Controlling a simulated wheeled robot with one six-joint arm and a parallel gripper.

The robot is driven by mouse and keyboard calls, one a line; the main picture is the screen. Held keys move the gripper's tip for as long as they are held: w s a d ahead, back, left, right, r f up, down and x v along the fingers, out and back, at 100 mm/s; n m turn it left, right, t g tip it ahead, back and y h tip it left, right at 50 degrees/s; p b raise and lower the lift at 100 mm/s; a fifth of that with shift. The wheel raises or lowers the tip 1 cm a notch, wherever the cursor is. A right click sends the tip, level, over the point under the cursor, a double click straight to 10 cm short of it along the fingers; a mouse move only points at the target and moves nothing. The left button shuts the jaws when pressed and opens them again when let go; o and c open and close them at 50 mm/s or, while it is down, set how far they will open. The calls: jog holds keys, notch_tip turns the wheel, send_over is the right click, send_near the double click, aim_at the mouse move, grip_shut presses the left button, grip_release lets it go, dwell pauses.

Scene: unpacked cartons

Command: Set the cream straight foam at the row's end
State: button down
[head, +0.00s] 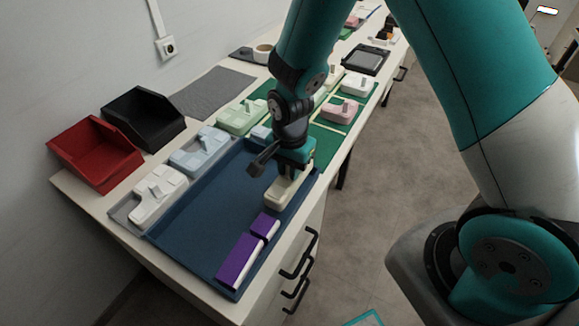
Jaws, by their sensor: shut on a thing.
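The cream straight foam (281,194) is a pale block at the right side of the blue tray (195,212). My gripper (291,170) is shut on it from above, and the jaws are partly hidden by my wrist. Two purple pieces with pale sides, a long one (238,260) and a shorter one (264,226), lie in line along the tray's near right edge. The cream foam is just beyond the shorter purple piece, roughly in the same line. I cannot tell whether it touches the tray floor or that piece.
Pale foam shapes in white (158,195), blue (200,151) and green (241,117) stand left of and behind the tray. A red bin (95,152) and a black bin (143,119) stand by the wall. A pink shape (339,109) is on the green mat. The tray's middle is clear.

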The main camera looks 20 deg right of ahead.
jog(key=shift+f+b, duration=1.8)
jog(key=shift+f, duration=0.95)
jog(key=c, duration=1)
grip_release()
jog(key=shift+r, duration=0.1)
notch_tip(320, 180, up, 17)
jog(key=shift+r, duration=0.2)
